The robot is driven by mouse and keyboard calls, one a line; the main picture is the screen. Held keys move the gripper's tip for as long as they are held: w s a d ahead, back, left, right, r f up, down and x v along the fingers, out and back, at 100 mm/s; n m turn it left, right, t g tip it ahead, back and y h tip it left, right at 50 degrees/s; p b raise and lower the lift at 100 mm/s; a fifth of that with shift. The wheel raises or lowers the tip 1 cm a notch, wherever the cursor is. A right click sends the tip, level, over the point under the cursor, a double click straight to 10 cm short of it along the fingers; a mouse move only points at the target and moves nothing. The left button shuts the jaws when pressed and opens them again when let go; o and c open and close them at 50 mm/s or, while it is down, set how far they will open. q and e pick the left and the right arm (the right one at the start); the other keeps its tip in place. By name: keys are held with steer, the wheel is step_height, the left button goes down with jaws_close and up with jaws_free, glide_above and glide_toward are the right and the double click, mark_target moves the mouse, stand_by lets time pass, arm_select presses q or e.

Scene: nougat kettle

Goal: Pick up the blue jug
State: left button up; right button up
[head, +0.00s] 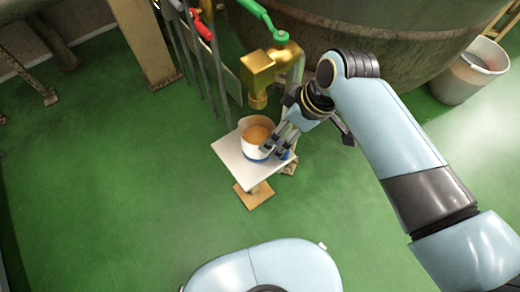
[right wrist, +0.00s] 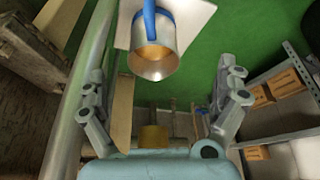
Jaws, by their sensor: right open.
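The jug (head: 247,133) stands upright on a small white stand (head: 229,150), with orange-brown showing inside. It is pale, with blue near its base in the head view. In the right wrist view the jug (right wrist: 153,58) looks metallic, with a blue handle (right wrist: 149,18). My right gripper (head: 277,143) is at the right side of the jug and partly covers it. In the right wrist view its open fingers (right wrist: 160,92) are spread wide, with the jug ahead of the gap. Whether they touch it I cannot tell. My left gripper is out of view.
A brass tap (head: 257,75) with a green handle (head: 262,15) hangs just above the jug. A large kettle (head: 410,45) fills the back. A grey bucket (head: 460,82) stands at right. Tools hang behind the stand. The green floor at left is clear.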

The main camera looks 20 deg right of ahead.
steer(key=w+f, duration=0.1)
steer(key=w+a+f+b, duration=0.2)
steer(key=shift+f, duration=0.3)
steer(key=b+x, duration=0.1)
steer(key=x, duration=0.1)
steer(key=b+x, duration=0.1)
steer(key=x, duration=0.2)
steer(key=shift+w+d+f, duration=0.15)
steer(key=shift+w+f, duration=0.05)
steer(key=shift+f, duration=0.05)
steer(key=shift+r, duration=0.1)
steer(key=shift+c, duration=0.7)
steer(key=c, duration=1.4)
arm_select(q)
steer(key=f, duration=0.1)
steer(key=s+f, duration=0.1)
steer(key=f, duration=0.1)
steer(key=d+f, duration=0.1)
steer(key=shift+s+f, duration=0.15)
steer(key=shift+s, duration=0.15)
arm_select(e)
steer(key=shift+r, duration=0.1)
